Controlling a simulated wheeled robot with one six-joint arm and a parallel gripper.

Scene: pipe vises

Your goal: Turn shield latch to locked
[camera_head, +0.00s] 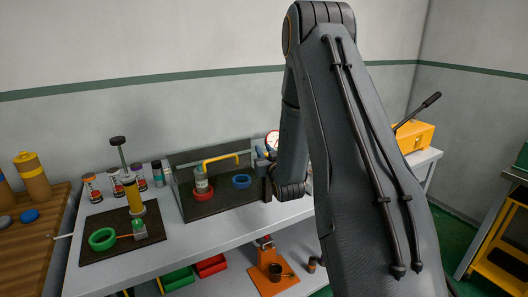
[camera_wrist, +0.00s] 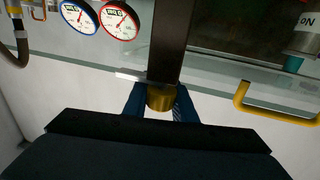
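The clear shield (camera_head: 216,178) stands on the bench over a dark board, with a yellow bar handle (camera_head: 221,159) that also shows at the right of the wrist view (camera_wrist: 268,108). A brass knob (camera_wrist: 160,98), which looks like the shield latch, sits at the lower end of a dark upright post (camera_wrist: 168,45). My gripper (camera_wrist: 160,100) has its blue fingers on both sides of this knob, with no clear gap, and looks shut on it. In the head view my arm hides the latch, and my gripper (camera_head: 263,157) is at the shield's right end.
Two dial gauges, blue-rimmed (camera_wrist: 79,16) and red-rimmed (camera_wrist: 120,19), are at the upper left of the wrist view. A vise (camera_head: 132,203) and several bottles stand left on the bench. A yellow box with a lever (camera_head: 414,136) is at right.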

